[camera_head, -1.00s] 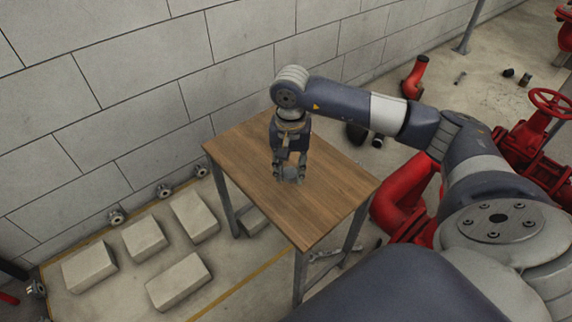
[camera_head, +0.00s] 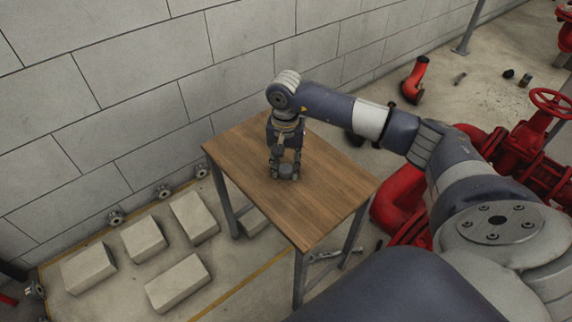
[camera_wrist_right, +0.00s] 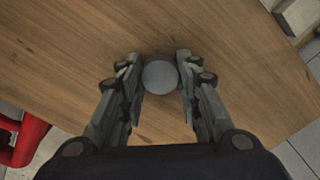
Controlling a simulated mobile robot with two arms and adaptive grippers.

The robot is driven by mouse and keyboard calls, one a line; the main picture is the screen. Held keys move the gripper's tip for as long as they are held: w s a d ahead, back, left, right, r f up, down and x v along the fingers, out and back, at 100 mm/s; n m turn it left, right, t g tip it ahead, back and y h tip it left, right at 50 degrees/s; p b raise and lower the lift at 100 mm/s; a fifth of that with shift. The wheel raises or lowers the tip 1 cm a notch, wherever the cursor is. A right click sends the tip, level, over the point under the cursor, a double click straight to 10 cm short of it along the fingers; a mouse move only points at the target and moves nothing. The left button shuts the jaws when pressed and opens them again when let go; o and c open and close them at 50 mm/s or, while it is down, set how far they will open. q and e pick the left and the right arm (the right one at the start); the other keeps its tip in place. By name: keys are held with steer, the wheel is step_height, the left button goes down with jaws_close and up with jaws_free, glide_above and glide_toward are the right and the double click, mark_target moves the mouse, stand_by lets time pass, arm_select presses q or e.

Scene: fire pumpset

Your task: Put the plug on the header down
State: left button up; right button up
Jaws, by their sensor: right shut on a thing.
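The plug is a small grey round piece; in the right wrist view the plug (camera_wrist_right: 160,76) lies between the two fingertips, seen from above. My right gripper (camera_head: 286,172) is shut on the plug (camera_head: 287,170) at the wooden table top (camera_head: 325,195). The gripper points down and the plug is at or just above the wood; I cannot tell if it touches. In the wrist view the fingers of my right gripper (camera_wrist_right: 160,80) flank the plug on both sides. No thing that I can surely name as the header shows. My left gripper is not in view.
The rest of the table top is bare. A block wall (camera_head: 120,100) stands behind it. Several pale blocks (camera_head: 178,283) lie on the floor at left. Red pipework with a handwheel (camera_head: 551,101) stands at right, and a red elbow (camera_head: 415,78) lies on the floor.

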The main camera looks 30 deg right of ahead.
mark_target(286, 169)
steer(key=shift+f, duration=0.1)
steer(key=o, duration=1.2)
steer(key=shift+c, duration=0.2)
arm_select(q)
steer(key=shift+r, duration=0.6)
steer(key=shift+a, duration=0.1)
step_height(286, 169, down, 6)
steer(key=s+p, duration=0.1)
arm_select(e)
step_height(286, 169, up, 12)
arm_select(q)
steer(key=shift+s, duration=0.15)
